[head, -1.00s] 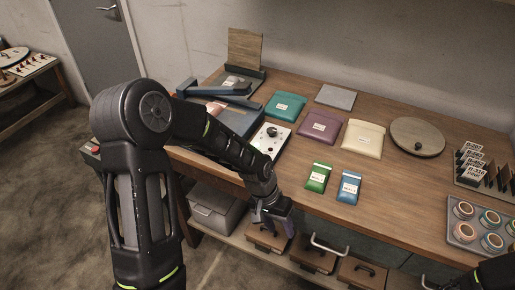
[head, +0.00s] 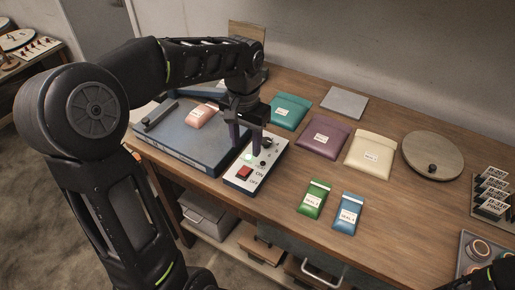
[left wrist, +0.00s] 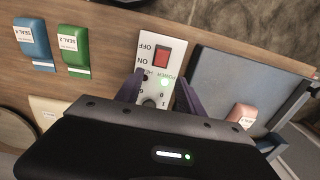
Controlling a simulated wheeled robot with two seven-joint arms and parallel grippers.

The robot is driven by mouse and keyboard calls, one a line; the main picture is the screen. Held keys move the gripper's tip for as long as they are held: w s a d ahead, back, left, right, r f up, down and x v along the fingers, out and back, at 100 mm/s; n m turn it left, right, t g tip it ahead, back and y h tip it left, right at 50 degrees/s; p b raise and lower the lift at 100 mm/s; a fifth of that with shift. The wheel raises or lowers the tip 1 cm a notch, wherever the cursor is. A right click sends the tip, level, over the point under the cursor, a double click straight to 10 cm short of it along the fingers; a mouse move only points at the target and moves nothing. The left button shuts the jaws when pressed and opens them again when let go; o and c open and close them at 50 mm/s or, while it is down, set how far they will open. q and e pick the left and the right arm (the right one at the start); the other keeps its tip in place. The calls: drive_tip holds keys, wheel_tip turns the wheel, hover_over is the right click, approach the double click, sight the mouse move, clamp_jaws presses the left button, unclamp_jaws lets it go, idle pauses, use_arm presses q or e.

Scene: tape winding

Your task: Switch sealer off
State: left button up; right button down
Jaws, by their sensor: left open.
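The sealer (head: 180,140) is a blue-grey flat machine at the left of the bench, with a white control box (head: 258,170) beside it. A red rocker switch (head: 244,172) sits near the box's front end, by ON and OFF labels.
Green (head: 313,198) and blue (head: 347,213) packets lie to the right of the box. Teal (head: 288,111), purple (head: 319,138) and cream (head: 369,154) pouches lie behind. A pink pouch (head: 203,115) is on the sealer. A dark part of my right arm shows at bottom right.

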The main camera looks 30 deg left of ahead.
sight(247, 167)
use_arm(q)
drive_tip(key=shift+f, duration=0.35)
wheel_tip(247, 167, down, 7)
drive_tip(key=shift+p, duration=0.45)
clamp_jaws()
idle(0.6)
